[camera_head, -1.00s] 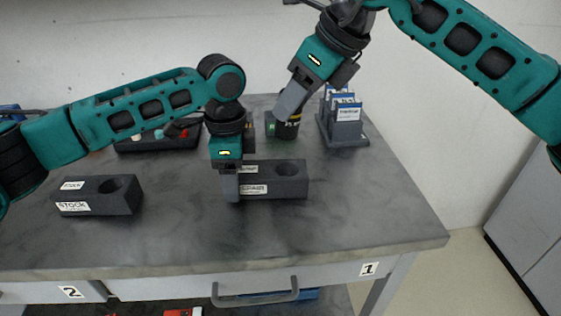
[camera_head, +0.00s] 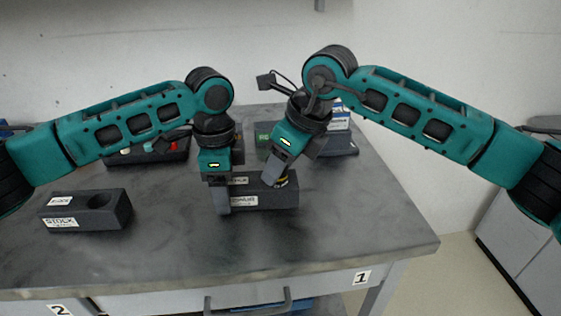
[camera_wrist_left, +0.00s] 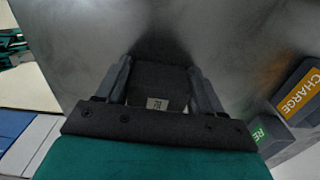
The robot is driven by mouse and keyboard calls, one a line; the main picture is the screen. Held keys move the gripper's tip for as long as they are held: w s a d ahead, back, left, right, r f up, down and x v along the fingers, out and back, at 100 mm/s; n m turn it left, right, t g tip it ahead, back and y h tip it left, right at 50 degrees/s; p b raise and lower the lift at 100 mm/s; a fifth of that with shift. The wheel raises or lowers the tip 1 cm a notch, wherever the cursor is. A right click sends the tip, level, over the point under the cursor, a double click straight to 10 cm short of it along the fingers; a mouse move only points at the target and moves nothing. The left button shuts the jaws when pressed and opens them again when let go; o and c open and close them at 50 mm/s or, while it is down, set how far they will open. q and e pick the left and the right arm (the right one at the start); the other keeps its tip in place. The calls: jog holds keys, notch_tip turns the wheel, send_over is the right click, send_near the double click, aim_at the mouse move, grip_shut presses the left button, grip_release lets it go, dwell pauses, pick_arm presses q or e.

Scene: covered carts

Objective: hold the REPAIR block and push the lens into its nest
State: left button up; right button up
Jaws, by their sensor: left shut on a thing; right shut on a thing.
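The dark grey REPAIR block (camera_head: 268,201) stands on the table, its label facing the front. My left gripper (camera_head: 222,200) is shut on the left end of the REPAIR block. In the left wrist view the block (camera_wrist_left: 160,80) sits between the two fingers of the left gripper (camera_wrist_left: 162,88). The lens is at the nest on the right part of the block. The gripper hides most of it, so I cannot tell how deep it sits.
The STOCK block (camera_head: 115,214) with an empty round nest stands at left. A dark tray (camera_head: 172,156) is behind the left arm. A card rack (camera_head: 342,147) is behind the right gripper. An orange CHARGE label (camera_wrist_left: 300,93) shows in the left wrist view. The front table area is clear.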

jog(key=o, duration=1.2)
jog(key=shift+f, duration=0.1)
jog(key=shift+c, duration=0.2)
jog(key=v, duration=1.2)
jog(key=shift+s, duration=0.1)
pick_arm(q)
jog(key=o, duration=1.1)
